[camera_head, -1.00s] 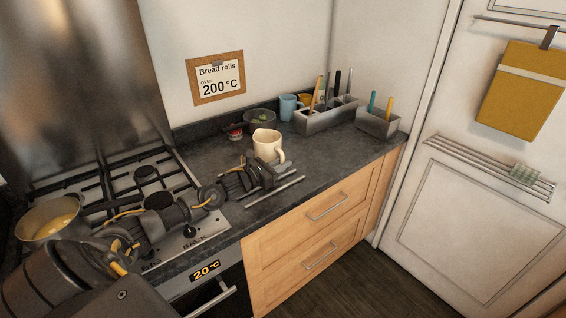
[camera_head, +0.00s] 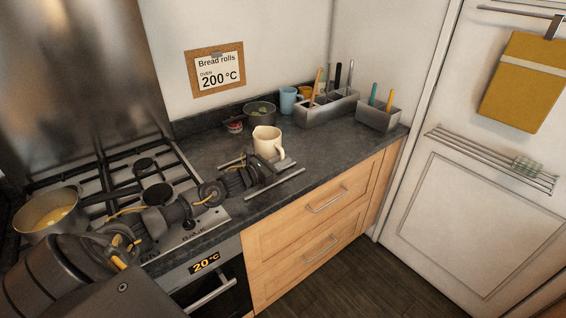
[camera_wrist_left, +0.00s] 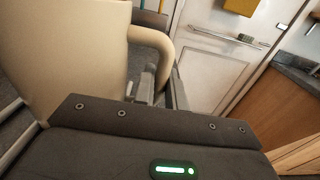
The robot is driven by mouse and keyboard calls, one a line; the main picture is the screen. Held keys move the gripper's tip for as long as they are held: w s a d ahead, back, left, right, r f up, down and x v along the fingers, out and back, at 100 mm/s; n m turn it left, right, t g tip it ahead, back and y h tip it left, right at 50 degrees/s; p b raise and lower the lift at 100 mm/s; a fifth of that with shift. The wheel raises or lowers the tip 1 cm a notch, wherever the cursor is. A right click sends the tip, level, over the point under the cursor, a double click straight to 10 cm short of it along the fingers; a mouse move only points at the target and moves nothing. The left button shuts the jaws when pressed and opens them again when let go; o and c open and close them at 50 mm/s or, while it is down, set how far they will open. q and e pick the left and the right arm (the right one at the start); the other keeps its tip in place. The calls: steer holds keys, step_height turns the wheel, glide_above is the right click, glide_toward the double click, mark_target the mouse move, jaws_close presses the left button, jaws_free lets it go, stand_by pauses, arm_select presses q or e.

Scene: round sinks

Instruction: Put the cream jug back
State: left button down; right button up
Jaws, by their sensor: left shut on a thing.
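The cream jug (camera_head: 267,141) is upright over the dark counter, above two thin metal bars, in the head view. Its handle faces right. My left gripper (camera_head: 277,164) reaches in from the left at the jug's lower front and hides its base, so I cannot tell whether it touches the surface below. In the left wrist view the jug's pale body (camera_wrist_left: 75,55) fills the left side. Its curved handle (camera_wrist_left: 164,48) comes down at the fingers of my left gripper (camera_wrist_left: 160,86), which are shut on it. My right gripper is not in view.
Behind the jug stand a dark bowl (camera_head: 260,113), a small red-marked tub (camera_head: 234,126) and a blue mug (camera_head: 289,100). Grey utensil holders (camera_head: 325,110) stand at the back right. The hob (camera_head: 120,200) with a saucepan (camera_head: 47,212) is left. The front right counter is clear.

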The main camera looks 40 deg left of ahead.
arm_select(q)
steer(key=shift+f+b, duration=0.3)
steer(key=shift+b, duration=0.05)
steer(key=c, duration=1.4)
jaws_free()
steer(key=shift+o, duration=0.2)
steer(key=shift+f, duration=0.15)
steer(key=p+v, duration=0.3)
steer(key=v, duration=0.6)
steer(key=shift+s, duration=0.3)
steer(key=shift+s+a+p, duration=0.25)
steer(key=shift+s+p, duration=0.05)
steer(key=shift+s, duration=0.35)
